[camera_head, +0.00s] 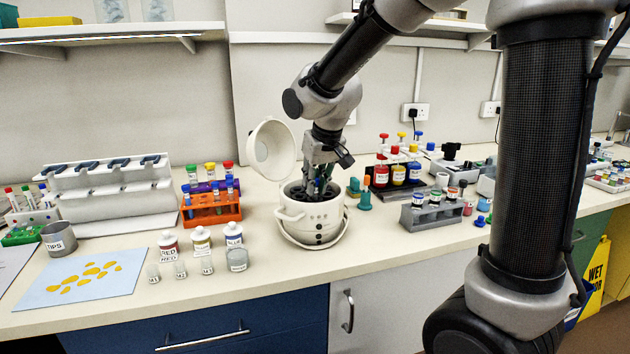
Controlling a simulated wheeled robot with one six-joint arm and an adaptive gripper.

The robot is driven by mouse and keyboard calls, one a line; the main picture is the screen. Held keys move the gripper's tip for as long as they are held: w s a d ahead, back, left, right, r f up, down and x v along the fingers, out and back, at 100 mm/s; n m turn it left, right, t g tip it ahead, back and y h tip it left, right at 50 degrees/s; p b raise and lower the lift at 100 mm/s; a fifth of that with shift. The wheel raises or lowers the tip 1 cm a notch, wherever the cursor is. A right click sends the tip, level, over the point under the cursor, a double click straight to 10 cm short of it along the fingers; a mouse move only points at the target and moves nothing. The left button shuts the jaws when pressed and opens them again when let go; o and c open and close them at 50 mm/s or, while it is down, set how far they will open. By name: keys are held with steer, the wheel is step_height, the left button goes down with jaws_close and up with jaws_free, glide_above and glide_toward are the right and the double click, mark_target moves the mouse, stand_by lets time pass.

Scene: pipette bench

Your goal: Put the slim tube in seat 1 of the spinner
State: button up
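The spinner (312,224) is a white round pot on the bench with its lid (272,149) tipped open to the left. My gripper (318,188) points down into the spinner's open top. Its fingertips are low at the dark rotor, and small bluish-green bits show between them. I cannot tell whether the fingers are open or shut, or whether the slim tube is between them. The seat numbers are too small to read, and my gripper hides part of the rotor.
An orange rack (211,212) with capped tubes stands left of the spinner. Labelled bottles and small cups, including a grey cup (237,260), stand front left. A grey rack (432,217) with vials and a teal item (365,200) are to the right.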

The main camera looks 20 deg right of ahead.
steer(key=o, duration=0.5)
steer(key=v, duration=1.2)
steer(key=shift+m+h, duration=0.3)
steer(key=shift+m, duration=0.6)
steer(key=s+d+f, duration=0.2)
steer(key=s+d, duration=0.2)
steer(key=s, duration=0.3)
steer(key=s+d+f, duration=0.1)
steer(key=s+d, duration=0.4)
steer(key=s, duration=0.2)
steer(key=s+d+f, duration=0.2)
steer(key=s+d, duration=0.3)
steer(key=s, duration=0.3)
steer(key=shift+d+f, duration=0.15)
steer(key=shift+f, duration=0.2)
